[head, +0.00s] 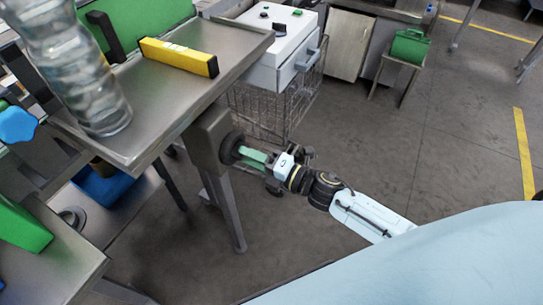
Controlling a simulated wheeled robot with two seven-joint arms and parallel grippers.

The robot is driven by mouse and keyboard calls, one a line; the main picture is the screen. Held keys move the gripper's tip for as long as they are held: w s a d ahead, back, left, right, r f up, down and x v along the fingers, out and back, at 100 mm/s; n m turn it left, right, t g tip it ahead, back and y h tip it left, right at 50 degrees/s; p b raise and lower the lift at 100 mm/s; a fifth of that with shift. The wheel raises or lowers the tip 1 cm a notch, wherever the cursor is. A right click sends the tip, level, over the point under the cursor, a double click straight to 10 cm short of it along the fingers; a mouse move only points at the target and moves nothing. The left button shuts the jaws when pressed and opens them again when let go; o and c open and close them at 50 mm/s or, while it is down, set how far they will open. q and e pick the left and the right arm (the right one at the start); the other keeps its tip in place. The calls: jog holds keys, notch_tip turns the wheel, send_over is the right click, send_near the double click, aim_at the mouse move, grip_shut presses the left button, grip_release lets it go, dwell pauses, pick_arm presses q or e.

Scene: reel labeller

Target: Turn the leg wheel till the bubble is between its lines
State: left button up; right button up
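The spirit level (178,56) is a yellow bar with black ends. It lies on the steel table top (160,88) near its right edge. A small pale window shows mid-bar, but the bubble and its lines are too small to read. The dark round leg wheel (231,148) sits on a grey block under the table's right edge. My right gripper (250,157), with green fingers, points left at the wheel and its tips are at the wheel's rim. I cannot tell whether the fingers grip it. My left gripper is not in view.
A clear ribbed cylinder (80,75) and a green block (140,22) stand on the table. A white machine (280,40) with a wire basket (262,108) is behind. The floor at the right is clear, with a green case on a stool (409,47) farther back.

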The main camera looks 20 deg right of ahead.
jog(key=v, duration=1.2)
jog(key=shift+s+d+b, duration=0.25)
jog(key=shift+s+b, duration=0.05)
jog(key=shift+b, duration=0.05)
jog(key=d+f+m+h, duration=0.3)
jog(key=f+m, duration=0.1)
jog(key=f, duration=0.3)
jog(key=d+f+m+h, duration=0.3)
jog(key=f+m, duration=0.2)
jog(key=f, duration=0.2)
jog(key=s+d+f+m+g+h, duration=0.1)
jog(key=s+f+m+g+h, duration=0.15)
jog(key=s+f+m, duration=0.4)
jog(key=s+d+f+m+g+h, duration=0.1)
jog(key=s+f+m+g+h, duration=0.15)
jog(key=f, duration=0.75)
jog(key=s+a+f+m+g, duration=0.1)
jog(key=s+f+m+g, duration=0.1)
jog(key=s+f, duration=0.2)
jog(key=s+a+f+m+g, duration=0.2)
jog(key=s+f+m+g, duration=0.1)
jog(key=s, duration=0.8)
jog(key=s+a+f+m+g, duration=0.1)
jog(key=s+f+m+g, duration=0.1)
jog(key=s+f, duration=0.3)
jog(key=s+g, duration=0.1)
jog(key=s, duration=0.2)
jog(key=shift+a+f+m, duration=0.3)
